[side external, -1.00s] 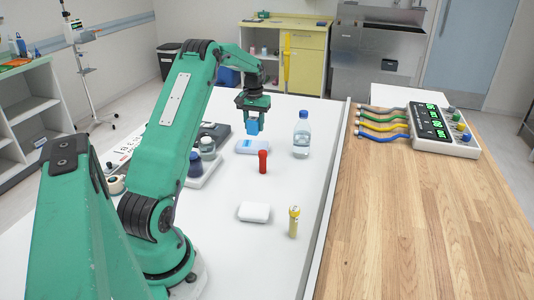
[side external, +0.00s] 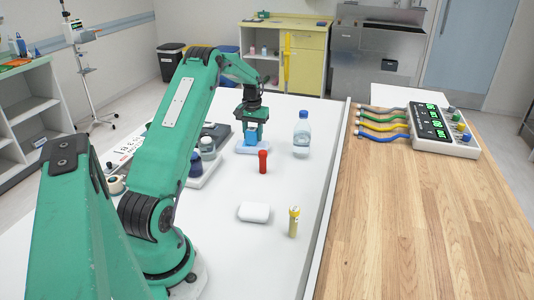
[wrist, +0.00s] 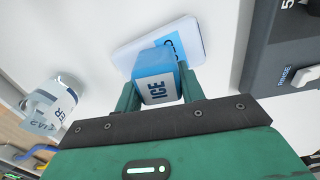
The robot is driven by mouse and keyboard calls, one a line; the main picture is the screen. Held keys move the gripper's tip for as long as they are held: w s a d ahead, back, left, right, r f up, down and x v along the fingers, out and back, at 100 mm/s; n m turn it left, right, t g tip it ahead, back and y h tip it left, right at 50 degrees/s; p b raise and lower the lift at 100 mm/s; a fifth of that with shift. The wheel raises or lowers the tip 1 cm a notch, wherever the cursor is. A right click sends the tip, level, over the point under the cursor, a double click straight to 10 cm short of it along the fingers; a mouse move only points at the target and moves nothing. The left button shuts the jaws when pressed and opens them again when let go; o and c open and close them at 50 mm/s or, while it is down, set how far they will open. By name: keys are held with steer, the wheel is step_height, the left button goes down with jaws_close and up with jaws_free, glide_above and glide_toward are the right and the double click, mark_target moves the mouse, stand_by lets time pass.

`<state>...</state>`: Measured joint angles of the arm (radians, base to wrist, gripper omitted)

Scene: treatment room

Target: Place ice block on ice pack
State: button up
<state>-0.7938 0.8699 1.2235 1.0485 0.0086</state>
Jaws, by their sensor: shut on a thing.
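The ice block (wrist: 157,78) is a blue cube with a white face marked "ICE". In the wrist view it sits between the two fingers of my gripper (wrist: 160,92), which is shut on it. The ice pack (wrist: 190,42) is a flat, pale slab with a blue label, lying just behind the block in that view. In the side view my gripper (side external: 252,136) holds the ice block (side external: 250,138) low over the ice pack (side external: 245,150). I cannot tell whether the block touches the pack.
A water bottle (side external: 301,134) stands right of the pack, and a red cylinder (side external: 263,161) stands in front. A white soap-like block (side external: 254,212) and a yellow tube (side external: 293,221) are nearer. A tray with jars (side external: 203,165) is at left.

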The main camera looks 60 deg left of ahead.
mark_target(253, 128)
steer(key=shift+f, duration=0.1)
steer(key=o, duration=1)
step_height(253, 128, up, 12)
steer(key=shift+r, duration=0.1)
stand_by(0.7)
